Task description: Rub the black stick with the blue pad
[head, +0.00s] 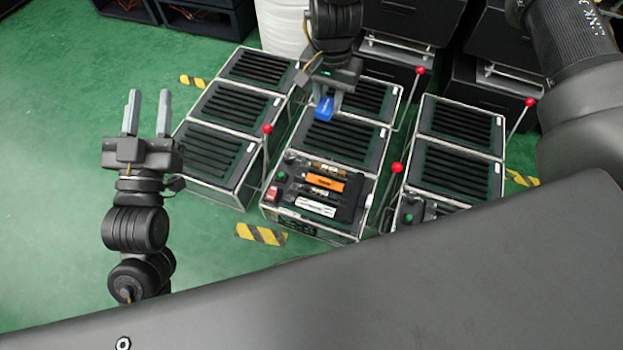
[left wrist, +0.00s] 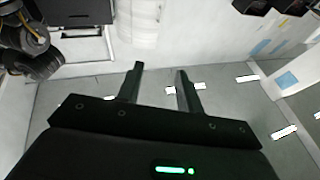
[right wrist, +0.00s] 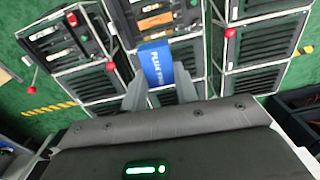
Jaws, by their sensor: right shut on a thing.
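A blue pad (head: 324,108) is held between the fingertips of my right gripper (head: 328,97), above the middle fixture column. In the right wrist view the blue pad (right wrist: 157,66) shows white lettering and stands out past the fingers (right wrist: 160,90). My left gripper (head: 150,115) is open and empty above the green floor, left of the fixtures. Its parted fingers also show in the left wrist view (left wrist: 158,88). Many black slats (head: 340,135) lie in rows in the racks. I cannot single out one black stick among them.
The middle front tray holds an orange item (head: 325,183), a white bar (head: 316,206) and a red switch (head: 273,192). Red-knobbed levers (head: 397,168) stand between the fixture columns. Striped floor tape (head: 262,234) lies in front. The floor at left is clear.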

